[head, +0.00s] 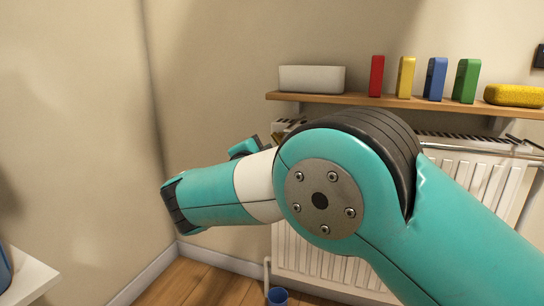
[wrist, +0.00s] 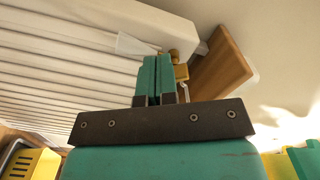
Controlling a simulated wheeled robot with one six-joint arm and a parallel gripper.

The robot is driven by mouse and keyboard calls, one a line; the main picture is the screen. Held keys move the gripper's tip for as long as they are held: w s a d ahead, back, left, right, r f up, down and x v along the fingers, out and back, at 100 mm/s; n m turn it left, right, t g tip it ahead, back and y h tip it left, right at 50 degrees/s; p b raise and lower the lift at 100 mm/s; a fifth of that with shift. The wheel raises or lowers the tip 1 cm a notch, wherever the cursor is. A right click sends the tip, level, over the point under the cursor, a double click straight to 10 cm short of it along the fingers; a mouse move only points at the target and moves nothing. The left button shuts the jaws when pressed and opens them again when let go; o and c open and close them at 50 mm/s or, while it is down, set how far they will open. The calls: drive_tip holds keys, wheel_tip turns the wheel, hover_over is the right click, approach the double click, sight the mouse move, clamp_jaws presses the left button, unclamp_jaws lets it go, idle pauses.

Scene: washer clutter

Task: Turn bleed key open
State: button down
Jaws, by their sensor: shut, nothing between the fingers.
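In the wrist view my gripper (wrist: 155,62) has its two teal fingers pressed together, with nothing between them. A brass-coloured fitting (wrist: 181,72) shows just right of and behind the fingertips, at the end of the white radiator (wrist: 60,60). I take it for the bleed valve or its key; the fingers partly cover it, so I cannot tell its turn or whether they touch it. In the head view the radiator (head: 325,262) stands against the wall, and my arm hides its middle and the fingertips.
A wooden shelf (head: 345,98) above the radiator holds a white box (head: 312,79), several coloured blocks and a yellow sponge-like thing (head: 515,96). Its wood also shows in the wrist view (wrist: 220,68). A blue cup (head: 277,296) stands on the floor. A white ledge (head: 30,277) is at lower left.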

drive_tip(key=b+v, duration=0.3)
drive_tip(key=v, duration=0.2)
drive_tip(key=shift+s, duration=0.1)
drive_tip(key=shift+a, duration=0.1)
drive_tip(key=r+p, duration=0.1)
drive_tip(key=p, duration=0.7)
drive_tip(key=a+r+p, duration=0.1)
drive_tip(key=p, duration=0.6)
drive_tip(key=shift+a+r+p, duration=0.35)
drive_tip(key=shift+r+p, duration=0.05)
drive_tip(key=shift+p, duration=1.15)
drive_tip(key=p, duration=0.4)
drive_tip(key=shift+s+d+f+p, duration=0.1)
drive_tip(key=shift+s+p, duration=0.1)
drive_tip(key=shift+p, duration=0.15)
